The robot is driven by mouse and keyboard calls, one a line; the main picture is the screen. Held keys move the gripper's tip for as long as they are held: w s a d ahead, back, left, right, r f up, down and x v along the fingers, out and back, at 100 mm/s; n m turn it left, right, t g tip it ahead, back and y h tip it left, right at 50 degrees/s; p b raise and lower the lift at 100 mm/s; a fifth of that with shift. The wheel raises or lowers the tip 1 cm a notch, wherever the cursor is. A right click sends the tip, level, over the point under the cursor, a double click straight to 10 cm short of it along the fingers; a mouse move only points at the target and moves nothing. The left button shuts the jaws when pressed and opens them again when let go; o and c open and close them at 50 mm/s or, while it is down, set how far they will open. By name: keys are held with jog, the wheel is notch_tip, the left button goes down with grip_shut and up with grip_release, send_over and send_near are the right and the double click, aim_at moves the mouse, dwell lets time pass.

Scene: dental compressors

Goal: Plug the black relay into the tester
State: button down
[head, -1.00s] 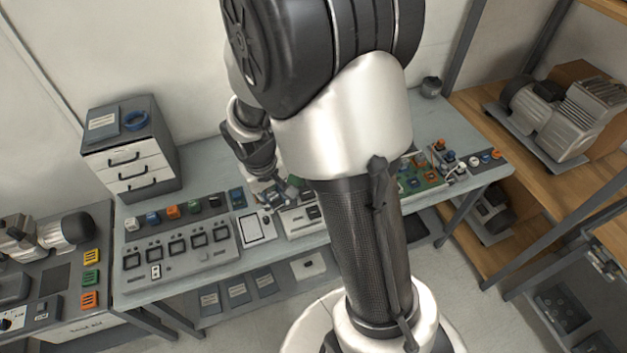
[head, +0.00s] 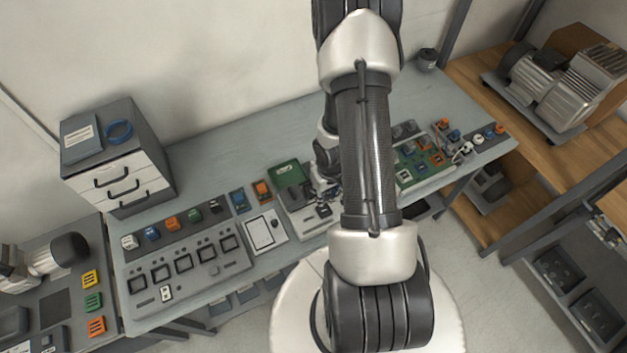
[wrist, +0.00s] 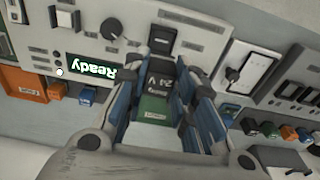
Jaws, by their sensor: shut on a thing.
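In the wrist view my gripper (wrist: 163,92), with blue-sided fingers, is shut on the black relay (wrist: 161,72). The relay has pale markings on its face, which look like "24 V". It is over the grey tester (wrist: 205,40); I cannot tell whether its pins touch a socket. A black block (wrist: 163,36) sits on the tester just beyond the relay. The tester's lit screen (wrist: 92,72) reads "Ready" upside down. In the head view my gripper (head: 325,188) is at the tester (head: 292,221), mostly hidden by my arm, and the relay cannot be made out.
A labelled green bin (head: 287,173) stands behind the tester; an orange bin (wrist: 24,83) shows at left in the wrist view. A green board (head: 425,165) is at right.

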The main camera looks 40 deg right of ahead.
aim_at(326, 202)
jog(key=shift+w+f, duration=0.15)
jog(key=shift+s+f+b, duration=0.35)
jog(key=shift+f+b, duration=0.3)
jog(key=shift+b, duration=0.2)
notch_tip(326, 202, down, 4)
jog(key=b, duration=0.3)
jog(key=shift+w+r+b, duration=0.1)
jog(key=shift+w+b, duration=0.05)
jog(key=shift+b, duration=0.2)
jog(key=shift+s, duration=0.2)
jog(key=shift+f+b, duration=0.25)
jog(key=shift+b, duration=0.1)
jog(key=shift+f+b, duration=0.25)
jog(key=shift+b, duration=0.05)
